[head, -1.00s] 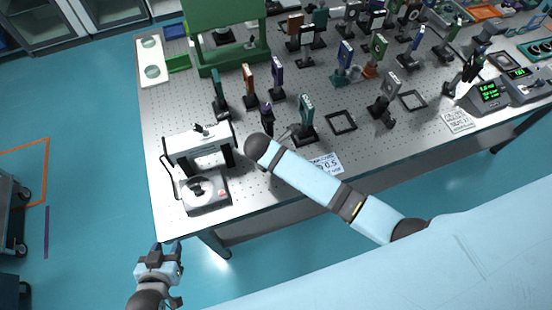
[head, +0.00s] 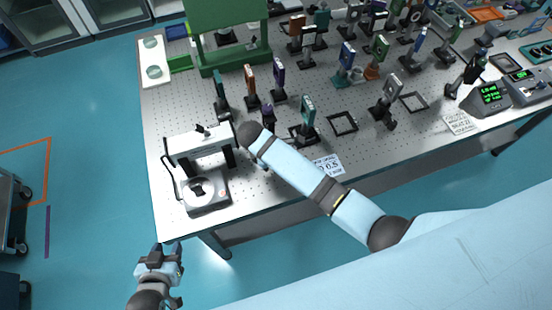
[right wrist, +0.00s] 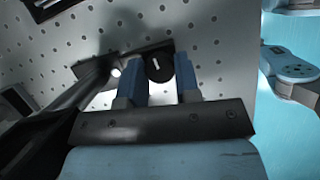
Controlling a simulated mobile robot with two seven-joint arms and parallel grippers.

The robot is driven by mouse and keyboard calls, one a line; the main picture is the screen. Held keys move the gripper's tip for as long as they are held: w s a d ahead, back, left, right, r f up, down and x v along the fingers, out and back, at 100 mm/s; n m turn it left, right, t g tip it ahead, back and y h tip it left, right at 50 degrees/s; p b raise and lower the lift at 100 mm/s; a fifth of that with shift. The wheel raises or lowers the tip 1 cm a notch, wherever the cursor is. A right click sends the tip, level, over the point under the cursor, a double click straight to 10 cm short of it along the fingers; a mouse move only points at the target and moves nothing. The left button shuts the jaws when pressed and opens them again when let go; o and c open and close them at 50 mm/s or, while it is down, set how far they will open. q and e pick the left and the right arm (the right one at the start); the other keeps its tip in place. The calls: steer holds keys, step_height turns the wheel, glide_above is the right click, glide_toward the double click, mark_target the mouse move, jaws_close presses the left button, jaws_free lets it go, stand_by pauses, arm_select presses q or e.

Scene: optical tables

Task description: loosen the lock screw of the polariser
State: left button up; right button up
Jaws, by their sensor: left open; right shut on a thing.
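In the right wrist view, my right gripper (right wrist: 162,78) has its two blue fingers on either side of a dark round knob (right wrist: 160,66) with a pale line on its face. It appears to be the lock screw. A dark rod and base part run beside it. In the head view, my right arm hides this gripper. It reaches in among the upright optic mounts, near a dark purple mount (head: 268,117) and a teal mount (head: 307,119). I cannot tell which mount is the polariser. My left gripper (head: 167,247) is open and empty, off the table's front left corner.
The perforated optical table (head: 240,190) carries several mounts on posts. A white bridge-shaped device (head: 198,145) and a grey boxed instrument (head: 206,190) stand at the front left. A green frame (head: 228,62) stands at the back. A label card (head: 327,165) lies near the front edge.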

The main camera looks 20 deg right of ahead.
stand_by(0.4)
steer(key=o, duration=0.9)
